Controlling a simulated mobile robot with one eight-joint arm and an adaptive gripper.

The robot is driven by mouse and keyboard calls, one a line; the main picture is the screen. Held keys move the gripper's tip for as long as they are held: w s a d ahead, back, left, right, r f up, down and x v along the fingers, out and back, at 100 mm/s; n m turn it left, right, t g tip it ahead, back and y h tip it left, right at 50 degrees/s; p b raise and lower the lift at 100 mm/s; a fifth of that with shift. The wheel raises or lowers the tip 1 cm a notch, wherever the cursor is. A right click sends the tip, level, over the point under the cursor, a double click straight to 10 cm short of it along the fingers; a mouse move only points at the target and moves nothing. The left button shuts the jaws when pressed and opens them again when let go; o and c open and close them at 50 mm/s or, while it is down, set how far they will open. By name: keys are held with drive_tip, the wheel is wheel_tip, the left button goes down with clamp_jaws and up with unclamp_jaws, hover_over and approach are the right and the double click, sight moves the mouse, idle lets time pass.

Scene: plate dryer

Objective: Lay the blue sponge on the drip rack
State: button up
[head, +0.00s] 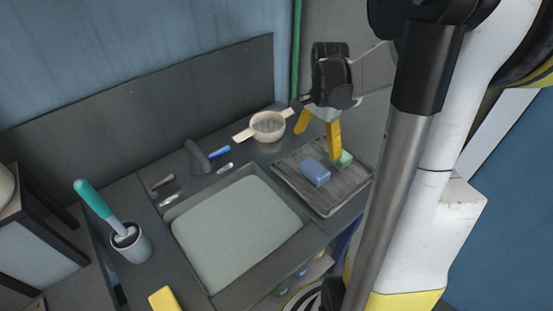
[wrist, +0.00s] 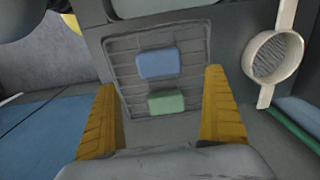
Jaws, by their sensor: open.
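The blue sponge (head: 315,172) lies flat on the drip rack (head: 299,188), a dark slatted tray at the right of the sink. A green sponge (head: 344,158) lies on the rack beside it, partly hidden by a gripper finger in the head view. In the wrist view the blue sponge (wrist: 156,63) is near the middle of the rack (wrist: 127,74), and the green sponge (wrist: 165,102) is closer to my gripper. My gripper (head: 318,140) is open and empty above the rack. Its yellow fingers show spread apart in the wrist view (wrist: 163,112).
A strainer (head: 267,126) rests behind the rack, beside the tap (head: 197,158). The sink basin (head: 235,228) is left of the rack. A cup with a teal-handled brush (head: 128,240) stands at the left. A yellow object (head: 165,299) lies at the front edge.

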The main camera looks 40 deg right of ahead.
drive_tip(key=s+a+r+n+t, duration=0.2)
drive_tip(key=a+n, duration=0.3)
drive_tip(key=a, duration=0.3)
drive_tip(key=s+a+r+n+t, duration=0.1)
drive_tip(key=a+r+n+t, duration=0.1)
drive_tip(key=a+r+n, duration=0.2)
drive_tip(key=s+a+r+n+t, duration=0.2)
drive_tip(key=a+n, duration=0.5)
drive_tip(key=a, duration=0.6)
drive_tip(key=shift+s+r+n+t, duration=0.4)
drive_tip(key=shift+r+t, duration=0.1)
drive_tip(key=shift+r, duration=0.15)
